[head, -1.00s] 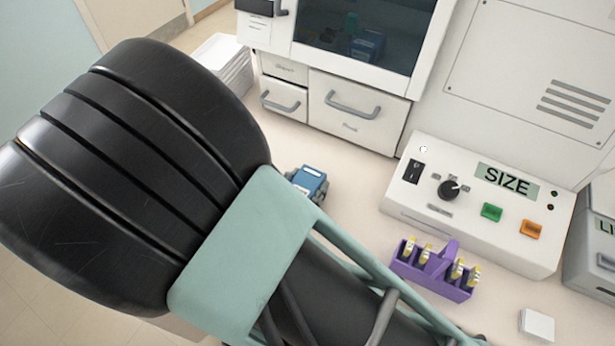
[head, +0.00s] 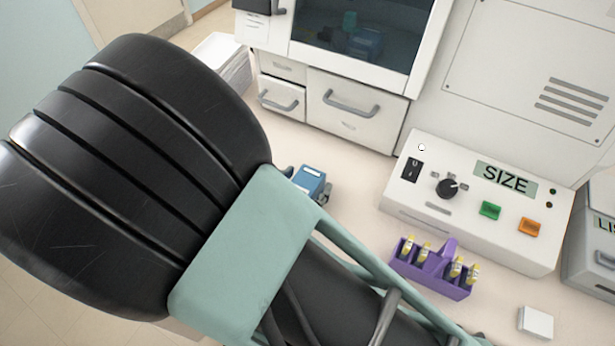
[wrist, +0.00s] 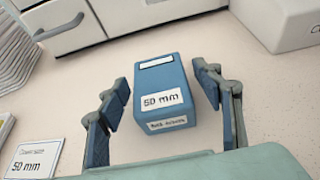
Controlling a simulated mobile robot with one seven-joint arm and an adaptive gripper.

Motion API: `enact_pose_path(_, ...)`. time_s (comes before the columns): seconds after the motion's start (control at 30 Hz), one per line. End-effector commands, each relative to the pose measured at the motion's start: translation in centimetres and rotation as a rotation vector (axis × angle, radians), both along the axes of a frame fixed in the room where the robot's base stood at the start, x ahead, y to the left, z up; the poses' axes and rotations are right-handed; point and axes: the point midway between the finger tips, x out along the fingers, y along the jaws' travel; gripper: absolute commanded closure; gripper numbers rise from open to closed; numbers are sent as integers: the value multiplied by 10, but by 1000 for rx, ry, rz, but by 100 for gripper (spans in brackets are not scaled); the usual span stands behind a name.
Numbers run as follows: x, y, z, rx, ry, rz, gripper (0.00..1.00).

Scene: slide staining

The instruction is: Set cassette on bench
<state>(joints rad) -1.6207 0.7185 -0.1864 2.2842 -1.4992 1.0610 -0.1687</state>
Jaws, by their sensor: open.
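The cassette is a blue block (wrist: 163,95) with white labels, one reading "50 mm". In the wrist view it sits on the pale bench (wrist: 255,75), between the fingers of my open gripper (wrist: 164,92), with a gap showing on each side. In the head view the blue cassette (head: 309,180) shows just past my arm, partly hidden by it, with a finger on either side. I cannot tell whether it touches the bench fully.
A white control box (head: 478,205) labelled SIZE stands at right. A purple rack (head: 431,277) with several yellow-capped vials is in front of it. A white cabinet with drawers (head: 351,108) stands behind. A "50 mm" card (wrist: 35,160) and a white stack (wrist: 17,50) lie at left.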

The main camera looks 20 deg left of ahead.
Motion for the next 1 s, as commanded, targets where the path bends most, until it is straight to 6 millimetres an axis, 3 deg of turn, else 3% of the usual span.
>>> enact_pose_path(0.3,-64,7,24,6,4,5,40)
enact_pose_path(0.5,-94,9,37,3,2,4,40)
enact_pose_path(0.7,-105,9,43,2,1,1,40)
enact_pose_path(1.0,-105,8,43,2,1,-1,40)
